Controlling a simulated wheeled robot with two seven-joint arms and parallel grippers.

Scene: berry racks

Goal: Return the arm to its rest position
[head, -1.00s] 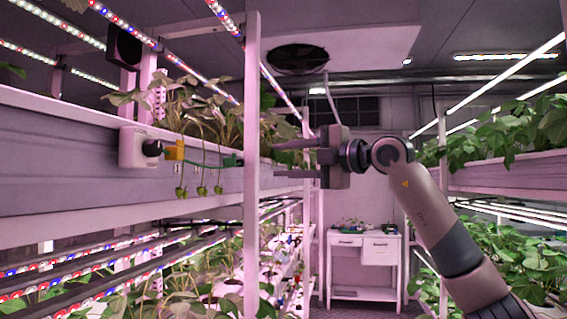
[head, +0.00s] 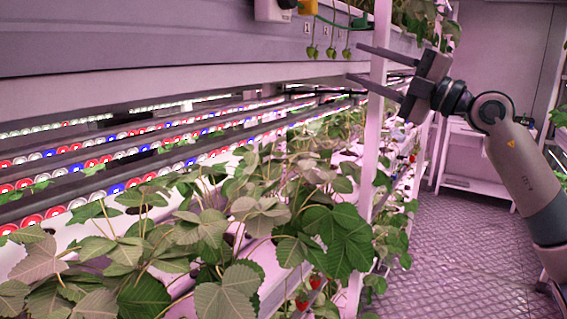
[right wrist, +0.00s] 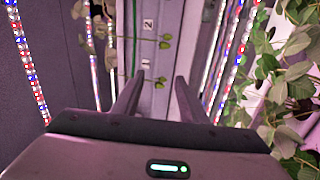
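My right arm comes in from the right in the head view. Its gripper (head: 356,64) is open, with two parallel fingers apart and nothing between them. It points left at the upper rack, beside a white upright post (head: 372,150). In the right wrist view the gripper (right wrist: 158,82) also shows open and empty. Several green unripe berries (head: 330,52) hang on stems in front of the grey rack wall; they show ahead of the fingers in the right wrist view (right wrist: 163,44). My left gripper is not in view.
Strawberry plants (head: 230,230) fill the lower rack, with a few red berries (head: 302,300) low down. LED strips (head: 100,165) run along under the upper grey trough (head: 150,35). A white table (head: 475,160) stands at the back. The patterned floor (head: 460,240) is clear.

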